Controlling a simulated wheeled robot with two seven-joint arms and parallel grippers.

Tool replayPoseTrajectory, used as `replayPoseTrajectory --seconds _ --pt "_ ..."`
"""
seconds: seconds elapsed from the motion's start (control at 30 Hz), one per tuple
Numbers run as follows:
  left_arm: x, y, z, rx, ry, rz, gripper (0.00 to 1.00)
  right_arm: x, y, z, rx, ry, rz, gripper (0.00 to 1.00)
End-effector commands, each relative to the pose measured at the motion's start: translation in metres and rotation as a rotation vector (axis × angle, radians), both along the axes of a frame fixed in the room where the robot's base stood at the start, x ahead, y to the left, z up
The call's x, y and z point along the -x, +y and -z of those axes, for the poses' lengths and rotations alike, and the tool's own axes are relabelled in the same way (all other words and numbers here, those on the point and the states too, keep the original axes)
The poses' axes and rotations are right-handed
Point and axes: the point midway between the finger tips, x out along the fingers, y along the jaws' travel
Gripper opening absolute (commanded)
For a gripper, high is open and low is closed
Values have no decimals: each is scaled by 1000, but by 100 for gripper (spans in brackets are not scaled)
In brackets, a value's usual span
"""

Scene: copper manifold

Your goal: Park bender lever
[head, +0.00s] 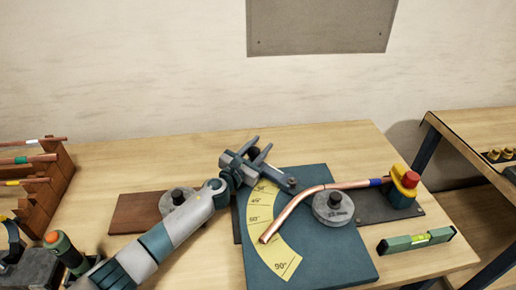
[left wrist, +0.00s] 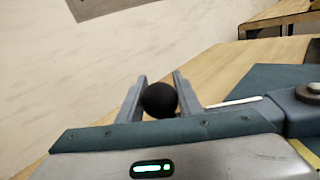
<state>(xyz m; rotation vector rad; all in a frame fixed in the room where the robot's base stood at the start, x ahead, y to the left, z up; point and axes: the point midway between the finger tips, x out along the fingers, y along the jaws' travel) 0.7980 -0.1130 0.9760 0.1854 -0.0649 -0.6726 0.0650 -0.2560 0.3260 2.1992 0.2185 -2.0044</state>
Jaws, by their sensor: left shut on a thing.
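The bender stands on a dark blue-green base plate (head: 340,260) with a yellow angle scale (head: 262,232). A copper pipe (head: 290,212) lies bent beside the round grey former (head: 333,205); its free end points toward the front left. The bender lever (head: 272,177) is a grey bar at the scale's upper end, and part of it shows in the left wrist view (left wrist: 285,108). My left gripper (head: 260,150) is shut at its outer end; the lever's black ball knob (left wrist: 159,99) sits between the fingers. The gripper hides the knob in the head view.
A yellow clamp with a red knob (head: 405,181) stands at the pipe's right end. A green level (head: 416,240) lies at the right. A second grey former (head: 178,198) sits on a brown board. A wooden rack (head: 50,185) with pipes stands at far left. The table's back is clear.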

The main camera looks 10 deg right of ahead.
Motion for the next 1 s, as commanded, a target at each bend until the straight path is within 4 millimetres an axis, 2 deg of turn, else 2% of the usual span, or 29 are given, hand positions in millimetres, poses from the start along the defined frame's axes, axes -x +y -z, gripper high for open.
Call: replayPoseTrajectory --seconds 0.1,0.13,0.2,0.67,0.87,1.0 --pt "-1 -1 -5 4 -5 0 0 0 0 0 0 0 0 31" --pt "-1 -1 -5 5 -6 -1 37 0 0 0 0 0 0 31" --pt "-1 -1 -5 4 -5 -1 50 0 0 0 0 0 0 31" --pt "4 3 -3 1 -1 -2 50 -1 1 -5 0 -1 0 31" --pt "20 16 -5 2 0 -1 50 -1 1 -19 0 -1 0 31" --pt "38 31 -5 0 0 -1 50 -1 1 -31 0 -1 0 31"
